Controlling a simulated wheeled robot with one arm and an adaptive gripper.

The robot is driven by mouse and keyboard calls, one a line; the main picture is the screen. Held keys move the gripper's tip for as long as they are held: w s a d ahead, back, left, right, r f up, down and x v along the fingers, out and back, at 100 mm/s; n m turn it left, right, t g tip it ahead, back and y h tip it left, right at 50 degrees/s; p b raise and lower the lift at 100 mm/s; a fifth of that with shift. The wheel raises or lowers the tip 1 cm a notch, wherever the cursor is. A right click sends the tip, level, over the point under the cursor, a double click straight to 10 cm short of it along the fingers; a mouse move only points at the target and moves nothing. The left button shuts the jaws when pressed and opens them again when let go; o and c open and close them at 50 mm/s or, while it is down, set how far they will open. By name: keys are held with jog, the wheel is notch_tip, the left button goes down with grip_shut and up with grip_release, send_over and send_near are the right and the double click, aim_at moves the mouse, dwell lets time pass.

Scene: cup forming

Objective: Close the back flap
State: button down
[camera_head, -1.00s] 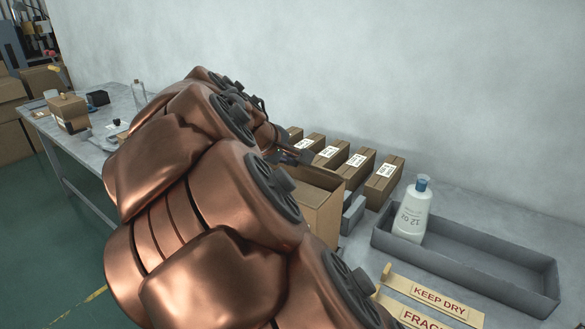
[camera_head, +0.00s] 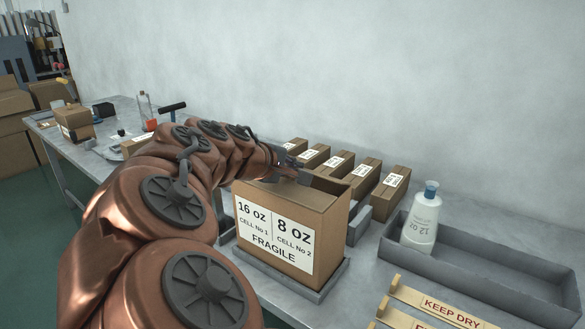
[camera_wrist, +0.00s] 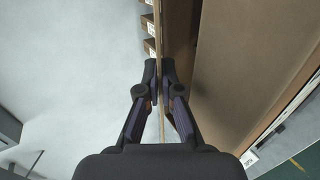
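The brown carton (camera_head: 322,240) stands in a grey tray on the bench, with a white "16 OZ / 8 OZ FRAGILE" label on its front. Its back flap (camera_head: 328,184) stands raised at the rear top edge. My gripper (camera_head: 292,168) is at the left part of that flap, above the carton. In the wrist view, the fingertips of my gripper (camera_wrist: 160,72) are close together with the thin flap edge (camera_wrist: 161,122) between them. The carton top (camera_wrist: 240,65) lies to the right. My arm and gripper hide part of the flap in the head view.
Several small labelled boxes (camera_head: 362,178) stand in a row behind the carton. A white bottle (camera_head: 421,218) stands in a long grey bin (camera_head: 490,262) at right. "KEEP DRY" and other sign plates (camera_head: 440,305) lie in front. The wall (camera_head: 400,80) is behind.

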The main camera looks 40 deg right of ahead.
jog(key=c, duration=1.4)
grip_release()
jog(key=shift+o, duration=0.2)
jog(key=shift+r+p, duration=0.15)
jog(key=shift+p, duration=0.15)
